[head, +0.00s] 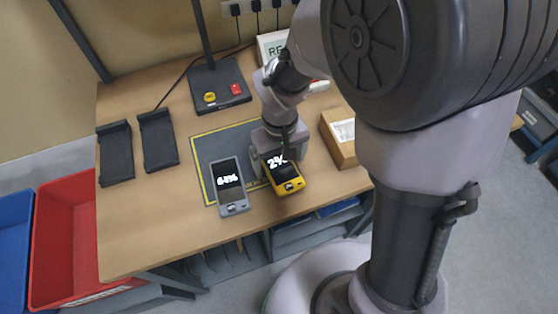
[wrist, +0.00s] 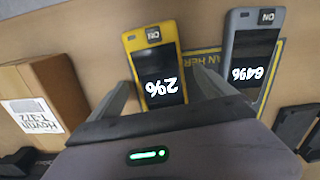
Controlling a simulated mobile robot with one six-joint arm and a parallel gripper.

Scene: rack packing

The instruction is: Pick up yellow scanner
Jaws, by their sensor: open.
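My gripper (head: 270,165) is at the far end of the scanner, over the mat. In the wrist view its two fingers (wrist: 158,92) are apart, one on each side of the scanner's near part. I cannot tell whether they touch it.
A cardboard box (head: 338,146) with a white label stands right of the yellow scanner. Two black cradles (head: 157,139) lie at the left. A lamp base (head: 218,86) with yellow and red buttons is behind. Red (head: 75,240) and blue bins (head: 14,245) stand left of the table.

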